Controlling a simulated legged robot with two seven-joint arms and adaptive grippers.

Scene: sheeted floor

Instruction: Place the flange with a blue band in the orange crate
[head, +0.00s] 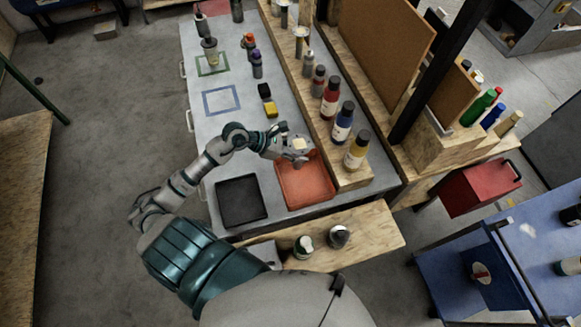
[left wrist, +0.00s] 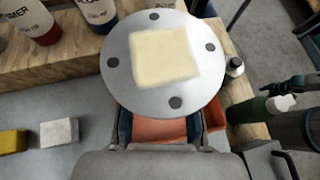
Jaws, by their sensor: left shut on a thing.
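My left gripper (head: 286,150) is shut on a flange, a round grey metal disc with dark bolt holes (left wrist: 118,50). A cream square (left wrist: 165,55) shows on the middle of its face. The disc hides most of the gripper's fingers, and I cannot clearly make out a blue band. In the head view the gripper and flange are over the back edge of the orange crate (head: 306,187). The crate looks empty, and a part of it shows below the disc in the left wrist view (left wrist: 160,132).
A black tray (head: 241,201) lies left of the crate. Red, blue and yellow bottles (head: 357,150) stand on the wooden ledge at the crate's right. A yellow-and-black block (head: 268,103) and blue tape square (head: 221,100) are farther back. Two small containers (head: 303,246) stand in front.

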